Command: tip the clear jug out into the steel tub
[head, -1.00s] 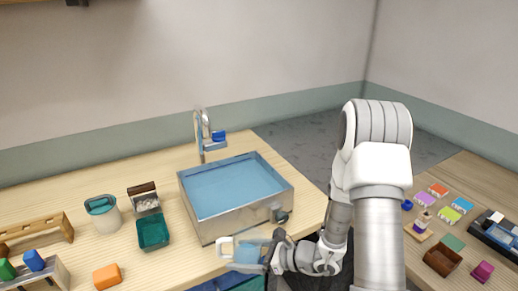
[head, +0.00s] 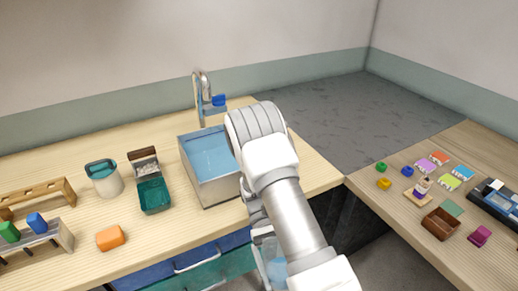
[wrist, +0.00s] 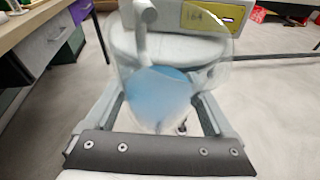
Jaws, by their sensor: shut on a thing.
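The clear jug (head: 266,250) hangs off the front of the wooden counter in the head view, partly hidden by my arm. In the wrist view the clear jug (wrist: 198,72) fills the middle, with blue liquid in it. My gripper (wrist: 160,116) is shut on the jug; its fingers run along both sides. My arm hides most of the gripper in the head view. The steel tub (head: 220,192) stands on the counter beyond the jug. It holds blue water, and my arm covers its right side.
A tap (head: 202,95) stands behind the tub. A green tray (head: 154,196), a pale canister (head: 105,182) and an orange block (head: 109,238) stand on the counter to the left. A second table (head: 400,200) with small coloured pieces is at right. Floor shows between.

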